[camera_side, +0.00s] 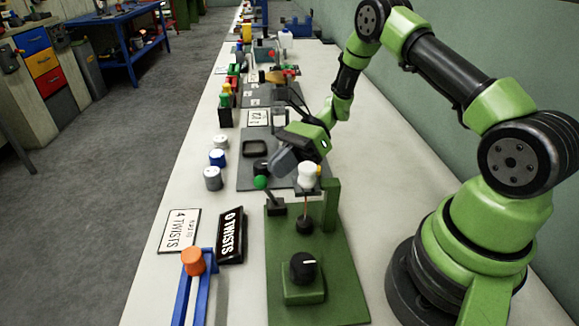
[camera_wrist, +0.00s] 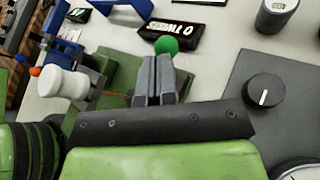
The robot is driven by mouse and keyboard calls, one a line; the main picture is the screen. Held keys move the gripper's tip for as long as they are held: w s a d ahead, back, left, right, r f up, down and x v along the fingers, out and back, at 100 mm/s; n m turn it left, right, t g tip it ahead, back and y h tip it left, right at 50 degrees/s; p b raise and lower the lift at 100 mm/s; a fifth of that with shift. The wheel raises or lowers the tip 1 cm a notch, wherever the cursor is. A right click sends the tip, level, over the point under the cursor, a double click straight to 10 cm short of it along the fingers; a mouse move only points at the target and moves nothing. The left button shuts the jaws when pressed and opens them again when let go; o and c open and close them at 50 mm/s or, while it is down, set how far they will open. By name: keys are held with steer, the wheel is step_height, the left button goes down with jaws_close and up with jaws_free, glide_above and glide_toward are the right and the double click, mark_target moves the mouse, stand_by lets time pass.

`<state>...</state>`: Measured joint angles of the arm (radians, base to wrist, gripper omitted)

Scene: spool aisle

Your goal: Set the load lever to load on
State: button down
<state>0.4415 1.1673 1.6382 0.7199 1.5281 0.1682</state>
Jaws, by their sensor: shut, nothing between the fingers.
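A lever with a green ball knob (camera_side: 260,182) rises from a small black base on the green board (camera_side: 345,290). It leans toward the upper left in the side view; I cannot read a load marking on it. My gripper (camera_side: 277,168) is shut and empty, with its fingers close to the green ball. In the wrist view, the fingertips (camera_wrist: 158,60) are just below the green ball (camera_wrist: 166,45) and partly hide its stem. I cannot tell whether they touch it.
A white spool (camera_side: 307,175) stands close beside the gripper. A black dial (camera_side: 302,268) sits nearer on the board. A "0 TWISTS" display (camera_side: 230,235), a "4 TWISTS" card (camera_side: 179,231) and a blue frame with an orange knob (camera_side: 193,261) lie left.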

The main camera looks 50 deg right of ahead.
steer(key=shift+r, duration=0.75)
steer(key=shift+d, duration=0.1)
steer(key=r+v, duration=0.1)
steer(key=v, duration=1.2)
steer(key=shift+w+r, duration=0.35)
steer(key=shift+r, duration=0.2)
